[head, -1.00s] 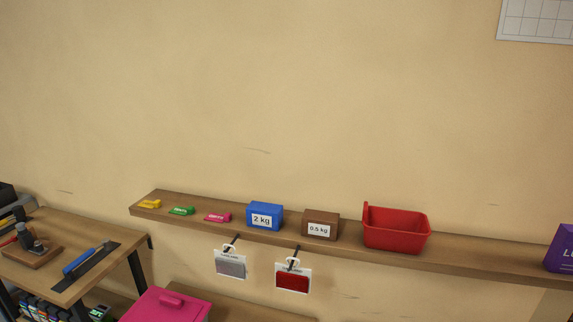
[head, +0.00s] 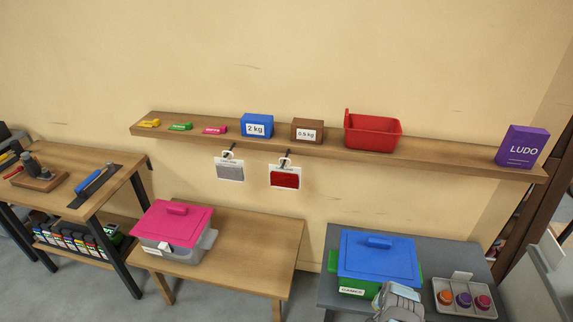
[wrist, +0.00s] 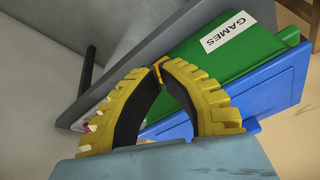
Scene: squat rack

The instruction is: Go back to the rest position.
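My gripper (wrist: 160,68) shows in the wrist view with two yellow ribbed fingers and dark inner pads. Its fingertips meet, so it looks shut, and I see no object held between them. Behind it are the green box (wrist: 198,62) labelled GAMES and its blue lid (wrist: 270,92). In the head view, part of my grey arm (head: 398,302) shows at the bottom edge, in front of the blue-lidded green box (head: 378,258) on a grey table (head: 335,238). The fingers cannot be made out there.
A tray (head: 463,310) with several coloured round items stands right of the box. A pink-lidded bin (head: 175,226) stands on a wooden table (head: 262,240). A wall shelf (head: 430,158) carries blocks, a red basket (head: 373,132) and a purple LUDO box (head: 522,147). A workbench (head: 60,165) stands left.

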